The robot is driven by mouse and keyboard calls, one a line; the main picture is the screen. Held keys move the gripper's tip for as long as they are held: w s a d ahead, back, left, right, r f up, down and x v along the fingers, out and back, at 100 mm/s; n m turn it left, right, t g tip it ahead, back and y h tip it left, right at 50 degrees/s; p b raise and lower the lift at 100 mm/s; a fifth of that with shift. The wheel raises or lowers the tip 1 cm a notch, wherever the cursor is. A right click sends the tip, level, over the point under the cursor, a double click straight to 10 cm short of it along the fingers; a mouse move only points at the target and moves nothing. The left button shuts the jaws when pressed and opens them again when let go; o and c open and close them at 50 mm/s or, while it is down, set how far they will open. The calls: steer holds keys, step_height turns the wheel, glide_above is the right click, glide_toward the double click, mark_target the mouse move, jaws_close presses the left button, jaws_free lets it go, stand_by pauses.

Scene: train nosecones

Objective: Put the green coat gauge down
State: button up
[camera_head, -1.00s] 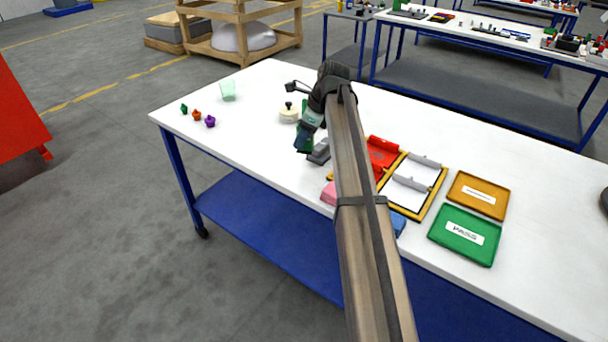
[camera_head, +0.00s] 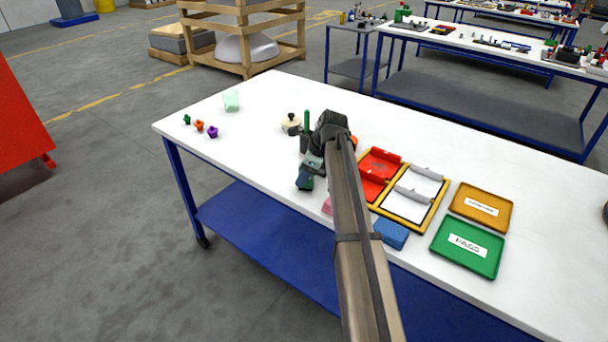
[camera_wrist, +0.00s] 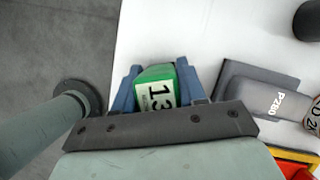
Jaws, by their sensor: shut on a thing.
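The green coat gauge (camera_wrist: 157,92), with a white label reading 13, sits between the blue fingers of my gripper (camera_wrist: 157,88) in the wrist view. My gripper is shut on it. In the head view my gripper (camera_head: 305,182) is low at the near-left part of the white table (camera_head: 255,115), close to its front edge. Only a small dark-green bit of the gauge shows there. I cannot tell whether the gauge touches the table top.
A grey block marked P280 (camera_wrist: 265,98) lies just right of the gauge. A pink block (camera_head: 327,206), blue block (camera_head: 391,233), red tray (camera_head: 378,175), yellow-framed board (camera_head: 412,196) and green PASS tray (camera_head: 467,247) stand right. A knobbed beige thing (camera_head: 290,126) is behind.

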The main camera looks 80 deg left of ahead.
steer(key=o, duration=1.1)
steer(key=shift+o, duration=0.2)
steer(key=v, duration=1.2)
steer(key=shift+w, duration=0.1)
